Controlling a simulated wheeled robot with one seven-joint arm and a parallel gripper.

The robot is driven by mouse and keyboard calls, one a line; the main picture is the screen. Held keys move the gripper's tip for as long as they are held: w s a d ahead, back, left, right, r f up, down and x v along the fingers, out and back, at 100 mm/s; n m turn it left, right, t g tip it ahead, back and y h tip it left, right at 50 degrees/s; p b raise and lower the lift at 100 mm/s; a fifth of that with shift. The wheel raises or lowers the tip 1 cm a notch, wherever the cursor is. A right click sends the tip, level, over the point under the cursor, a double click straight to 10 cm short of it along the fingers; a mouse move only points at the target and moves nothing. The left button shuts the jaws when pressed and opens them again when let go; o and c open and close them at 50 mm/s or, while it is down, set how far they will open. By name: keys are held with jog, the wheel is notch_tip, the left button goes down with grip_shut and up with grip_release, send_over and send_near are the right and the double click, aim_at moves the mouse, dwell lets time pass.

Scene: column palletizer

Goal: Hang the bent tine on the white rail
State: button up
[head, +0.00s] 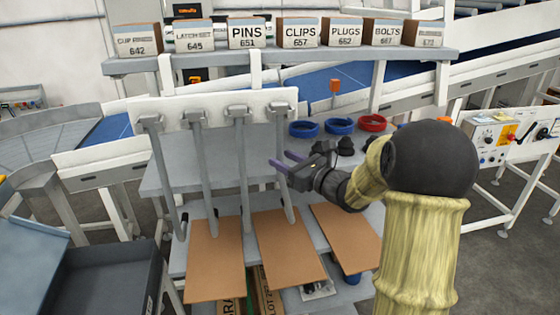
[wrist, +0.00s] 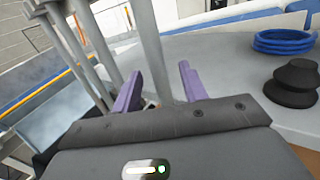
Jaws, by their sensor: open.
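The white rail (head: 215,110) runs across the rack in the head view. Several grey tines hang from it by blocky hooks, including the leftmost (head: 163,175) and the rightmost (head: 281,135). I cannot tell which one is the bent tine. My gripper (head: 283,159) is open at the rightmost tine, with its purple fingers pointing left. In the wrist view, a grey tine (wrist: 152,45) shows between the open fingers (wrist: 160,85), and no grip on it shows. Its lower part is hidden behind the gripper body.
Brown boards (head: 215,260) lie below the tines. Blue rings (head: 304,128), a red ring (head: 372,122) and black knob-like parts (wrist: 292,82) sit on the grey table to the right. Labelled boxes (head: 247,33) stand on a shelf above. A dark bin (head: 100,275) is at lower left.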

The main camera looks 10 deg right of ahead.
jog(key=b+v, duration=0.5)
jog(key=v, duration=1)
jog(key=shift+s, duration=0.1)
jog(key=s+a+f+n+g, duration=0.7)
jog(key=a+f+n+g, duration=0.15)
jog(key=a+f, duration=0.3)
jog(key=s+d+f+n+g+h, duration=0.1)
jog(key=s+f+n+h, duration=0.3)
jog(key=n, duration=0.6)
jog(key=s+f+n+g+h, duration=0.3)
jog(key=f+n+h, duration=0.3)
jog(key=n, duration=0.4)
jog(key=shift+s+d+f+n, duration=0.35)
jog(key=shift+s+d+f, duration=0.05)
jog(key=shift+s+f, duration=0.2)
